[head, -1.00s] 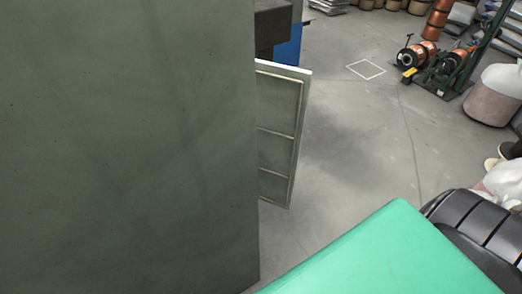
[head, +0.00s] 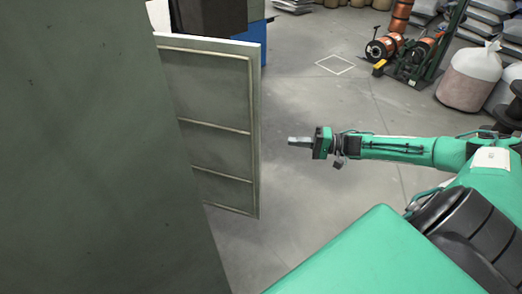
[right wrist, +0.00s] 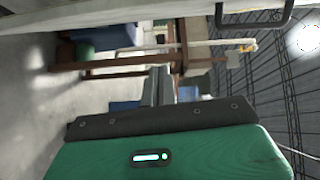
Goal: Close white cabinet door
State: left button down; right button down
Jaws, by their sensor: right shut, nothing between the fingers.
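The cabinet door (head: 217,130) stands open in the head view, its ribbed inner side facing me and its pale edge toward the right. It joins the large grey-green cabinet side (head: 90,150) that fills the left of the view. My right gripper (head: 290,141) is shut and empty, to the right of the door's free edge with a gap of floor between them in the picture. In the right wrist view my shut fingers (right wrist: 159,86) point away from the camera, and a dark handle (right wrist: 254,14) on a pale panel (right wrist: 150,14) shows at the top. My left gripper is out of view.
A dark box (head: 210,16) and a blue object (head: 257,40) stand behind the door. Copper spools (head: 384,47) on a dark green stand (head: 418,62) and white sacks (head: 469,76) are at the back right.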

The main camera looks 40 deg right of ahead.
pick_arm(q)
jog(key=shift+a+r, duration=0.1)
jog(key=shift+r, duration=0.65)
pick_arm(e)
jog(key=w+a+r, duration=0.1)
jog(key=w+a, duration=0.2)
jog(key=a, duration=0.8)
jog(key=shift+w+r+g+y, duration=0.15)
jog(key=shift+r+g+y, duration=0.15)
jog(key=shift+r+y, duration=0.1)
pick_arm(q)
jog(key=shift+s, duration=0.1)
